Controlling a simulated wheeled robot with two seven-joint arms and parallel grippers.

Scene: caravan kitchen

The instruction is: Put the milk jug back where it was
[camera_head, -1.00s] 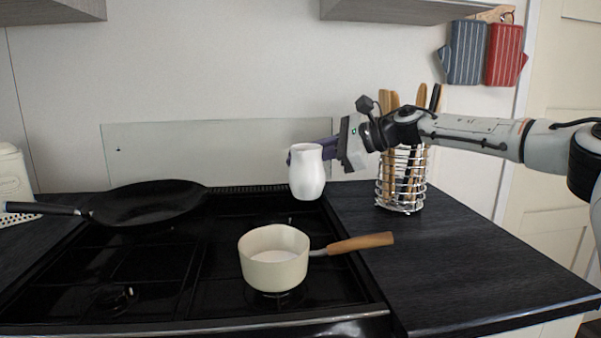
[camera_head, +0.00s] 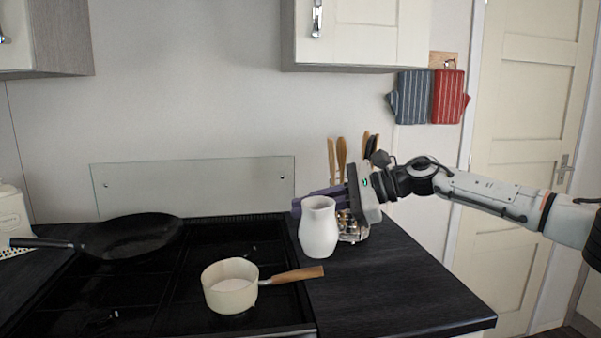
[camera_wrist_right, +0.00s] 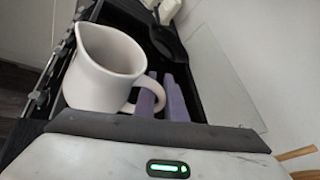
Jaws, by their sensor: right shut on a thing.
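The white milk jug (camera_head: 318,230) is upright, beside the hob's right edge and in front of the utensil holder. In the right wrist view its open mouth and handle show (camera_wrist_right: 98,80). My right gripper (camera_head: 318,197) is shut on the jug's handle, with its purple fingers (camera_wrist_right: 168,98) at the handle in the wrist view. I cannot tell whether the jug's base touches the dark worktop (camera_head: 400,285). My left gripper is not in view.
A cream saucepan (camera_head: 228,298) with a wooden handle (camera_head: 298,274) stands on the hob, near the jug's front left. A black frying pan (camera_head: 132,238) is at the back left. The wire utensil holder (camera_head: 354,232) is close behind the jug. The worktop at front right is clear.

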